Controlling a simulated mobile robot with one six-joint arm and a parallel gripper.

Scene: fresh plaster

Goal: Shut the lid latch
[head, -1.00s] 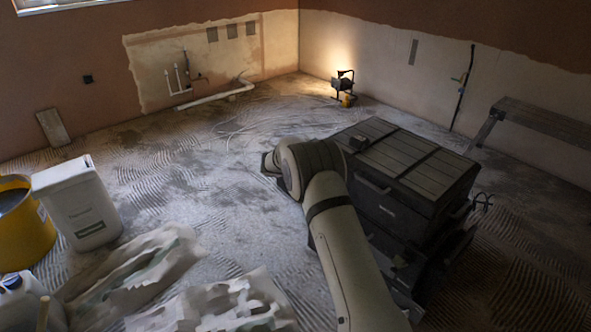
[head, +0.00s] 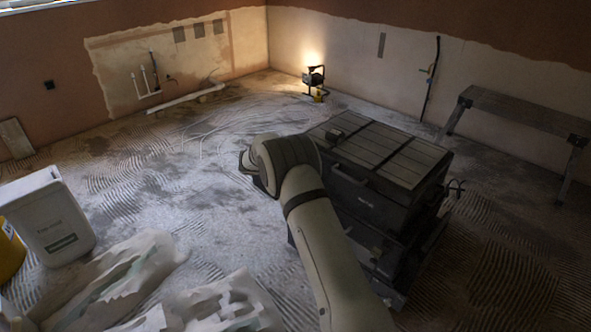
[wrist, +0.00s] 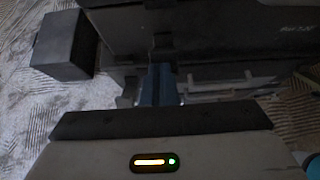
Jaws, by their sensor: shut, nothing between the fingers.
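A dark toolbox stack (head: 365,208) stands on the floor right of my arm, its ribbed lid (head: 385,150) lying down on top. In the wrist view, the toolbox's dark front (wrist: 225,32) fills the top. A small dark latch-like piece (wrist: 163,42) shows at its middle, but I cannot tell whether it is closed. My gripper (wrist: 158,82) is shut and empty, just below that piece in the picture; contact is unclear. In the head view, my arm hides the gripper and the near part of the front.
A dark block-shaped item (wrist: 64,45) is left of the gripper in the wrist view. A white tub (head: 50,217) and crumpled pale sheeting (head: 125,275) lie at left. A work lamp (head: 314,80) and a trestle bench (head: 525,112) stand behind.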

